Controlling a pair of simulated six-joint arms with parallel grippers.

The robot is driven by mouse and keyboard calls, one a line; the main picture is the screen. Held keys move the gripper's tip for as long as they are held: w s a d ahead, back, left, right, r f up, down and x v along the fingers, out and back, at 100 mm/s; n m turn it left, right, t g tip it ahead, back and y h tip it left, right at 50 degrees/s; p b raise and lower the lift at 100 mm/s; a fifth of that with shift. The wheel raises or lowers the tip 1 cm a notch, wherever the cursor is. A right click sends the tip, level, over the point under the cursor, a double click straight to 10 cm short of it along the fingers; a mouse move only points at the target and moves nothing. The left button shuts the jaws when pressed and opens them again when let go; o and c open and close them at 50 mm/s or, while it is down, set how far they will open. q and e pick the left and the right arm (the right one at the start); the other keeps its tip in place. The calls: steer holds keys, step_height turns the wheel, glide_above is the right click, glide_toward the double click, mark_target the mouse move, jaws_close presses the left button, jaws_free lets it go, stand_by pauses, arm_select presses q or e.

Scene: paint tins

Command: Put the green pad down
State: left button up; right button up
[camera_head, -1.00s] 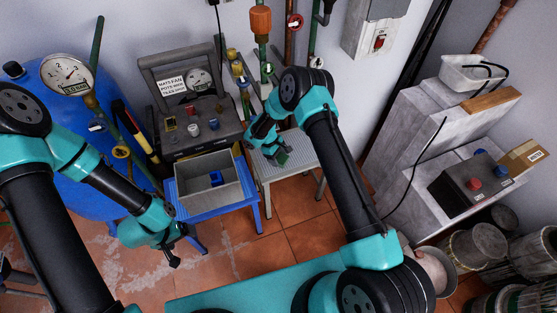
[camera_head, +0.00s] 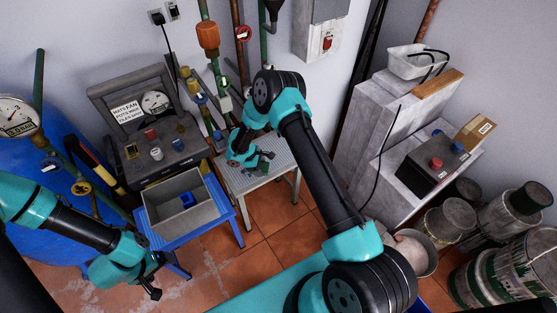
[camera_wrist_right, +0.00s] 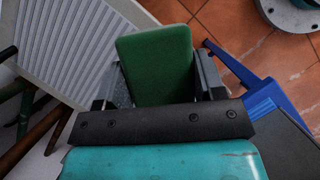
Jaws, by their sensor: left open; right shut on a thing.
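My right gripper (camera_head: 262,165) is shut on the green pad (camera_wrist_right: 155,62) above the small light-grey table with a ribbed top (camera_head: 285,158). In the right wrist view the pad stands out between the two fingers, with the ribbed table top (camera_wrist_right: 80,45) to its left and behind it. In the head view the pad is small and partly hidden by the gripper. I cannot tell whether the pad touches the table. My left gripper (camera_head: 153,285) is open and empty, low at the left, in front of the blue stool.
A grey bin (camera_head: 152,222) holding a blue block (camera_head: 187,200) stands on the blue stool (camera_head: 242,207) left of the ribbed table. A control panel (camera_head: 160,150) and pipes are behind. Several tins and buckets (camera_head: 450,222) stand at right. Tiled floor is clear in front.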

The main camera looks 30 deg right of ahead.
steer(key=s+d+f+n+t, duration=0.1)
steer(key=s+d+n+t, duration=0.2)
steer(key=s+d+n, duration=0.4)
steer(key=shift+s+f+n+h, duration=0.4)
steer(key=shift+s+n, duration=0.1)
steer(key=shift+w, duration=0.1)
glide_above(283, 158)
steer(key=shift+s+a+f, duration=0.15)
steer(key=shift+s+f, duration=0.05)
steer(key=shift+f, duration=0.2)
steer(key=shift+s+a+f, duration=0.15)
steer(key=shift+f, duration=0.2)
steer(key=shift+w+d, duration=0.1)
steer(key=shift+w, duration=0.1)
steer(key=shift+d+f, duration=0.1)
steer(key=shift+f, duration=1.7)
